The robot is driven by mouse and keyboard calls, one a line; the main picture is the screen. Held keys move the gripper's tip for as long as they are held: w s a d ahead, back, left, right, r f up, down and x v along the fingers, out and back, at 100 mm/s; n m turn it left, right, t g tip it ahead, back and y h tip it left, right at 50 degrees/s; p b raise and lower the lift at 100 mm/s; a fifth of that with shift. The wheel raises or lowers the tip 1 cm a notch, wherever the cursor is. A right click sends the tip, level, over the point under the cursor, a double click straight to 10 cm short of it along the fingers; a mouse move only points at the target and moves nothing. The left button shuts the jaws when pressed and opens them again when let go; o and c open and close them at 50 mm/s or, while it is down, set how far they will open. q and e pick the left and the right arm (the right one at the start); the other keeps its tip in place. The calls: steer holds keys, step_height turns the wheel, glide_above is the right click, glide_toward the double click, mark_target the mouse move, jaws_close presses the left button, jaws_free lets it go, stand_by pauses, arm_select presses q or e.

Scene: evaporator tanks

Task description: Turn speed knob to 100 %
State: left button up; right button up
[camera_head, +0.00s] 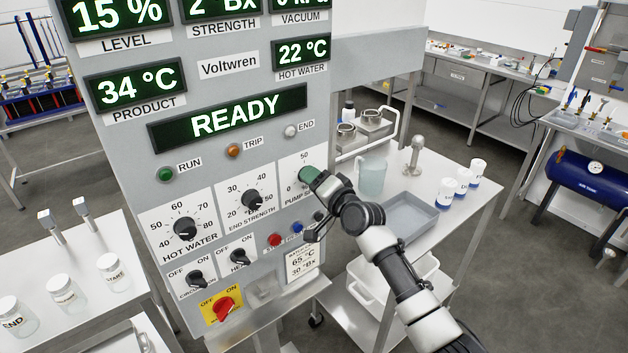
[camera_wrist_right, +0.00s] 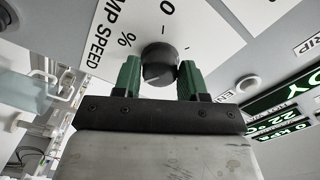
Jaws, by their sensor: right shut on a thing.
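The pump speed knob is a round black knob (camera_wrist_right: 160,66) on a white dial plate (camera_head: 293,166) marked 0 and 50, at the right side of the grey control panel. In the head view my right gripper (camera_head: 308,175) reaches it from the right and hides the knob and part of the scale. In the right wrist view my right gripper (camera_wrist_right: 160,80) has its green fingers on either side of the knob, shut on it. The knob's pointer direction cannot be told. My left gripper is not in view.
The hot water knob (camera_head: 185,229) and end strength knob (camera_head: 252,199) sit left of the dial. Red button (camera_head: 275,240) and blue button (camera_head: 297,228) lie just below my right gripper. The display (camera_head: 229,118) reads READY. A steel cart (camera_head: 470,207) with cups and a tray stands right.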

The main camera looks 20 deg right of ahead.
steer(key=shift+f, duration=0.1)
steer(key=o, duration=0.9)
steer(key=shift+b+v, duration=1.25)
steer(key=shift+v, duration=4.15)
